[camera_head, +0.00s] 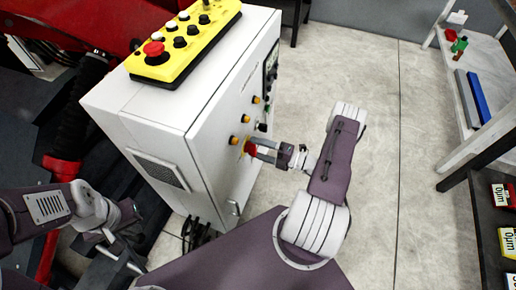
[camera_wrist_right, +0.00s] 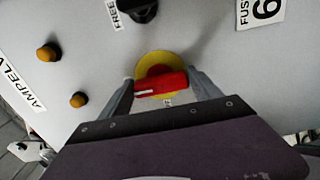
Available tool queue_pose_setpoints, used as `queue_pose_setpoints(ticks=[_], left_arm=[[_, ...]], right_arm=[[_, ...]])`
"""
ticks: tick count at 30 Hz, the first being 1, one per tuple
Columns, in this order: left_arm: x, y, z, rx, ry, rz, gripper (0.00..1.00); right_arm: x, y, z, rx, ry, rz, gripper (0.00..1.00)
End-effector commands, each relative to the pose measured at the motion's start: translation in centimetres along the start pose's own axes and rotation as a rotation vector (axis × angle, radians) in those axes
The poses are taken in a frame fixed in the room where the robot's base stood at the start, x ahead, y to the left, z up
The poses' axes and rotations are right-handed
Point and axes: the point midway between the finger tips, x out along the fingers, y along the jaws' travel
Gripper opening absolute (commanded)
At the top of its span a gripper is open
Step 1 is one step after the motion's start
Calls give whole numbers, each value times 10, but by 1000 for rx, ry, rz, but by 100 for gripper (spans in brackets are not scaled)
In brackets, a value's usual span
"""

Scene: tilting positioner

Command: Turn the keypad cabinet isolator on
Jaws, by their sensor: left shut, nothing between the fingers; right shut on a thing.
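The white keypad cabinet (camera_head: 205,150) stands at the centre left in the head view. Its isolator is a red handle on a yellow round plate; it shows in the right wrist view (camera_wrist_right: 161,84) and small in the head view (camera_head: 249,148). My right gripper (camera_wrist_right: 160,90) is shut on the red handle, one finger at each end of it. The handle lies nearly level in the wrist view, with a white mark on its left part. My right gripper also shows in the head view (camera_head: 258,149) at the cabinet's front. My left gripper (camera_head: 138,268) is shut and empty at the lower left.
A yellow pendant box (camera_head: 187,45) with a red mushroom button and several dark buttons lies on the cabinet top. Orange lamps (camera_wrist_right: 48,52) and a black knob (camera_wrist_right: 138,8) sit near the isolator. A shelf (camera_head: 452,72) stands at the right. The floor between is clear.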

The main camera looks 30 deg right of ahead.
Motion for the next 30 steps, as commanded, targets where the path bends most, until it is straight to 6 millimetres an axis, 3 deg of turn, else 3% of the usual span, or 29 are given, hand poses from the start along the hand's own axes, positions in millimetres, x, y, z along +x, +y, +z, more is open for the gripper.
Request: queue_pose_setpoints(ticks=[4, 5, 7, 17, 30], left_arm=[[0, 0, 0, 0, 0, 0, 0], [0, 0, 0, 0, 0, 0, 0], [0, 0, 0, 0, 0, 0, 0], [0, 0, 0, 0, 0, 0, 0], [-5, 0, 0, 0, 0, 0, 0]], right_arm=[[0, 0, 0, 4, -1, -1, 32], [0, 0, 0, 4, -1, -1, 78], [0, 0, 0, 3, -1, -1, 95], [-3, 0, 0, 1, -2, 0, 95], [-81, 0, 1, 1, -5, 0, 95]])
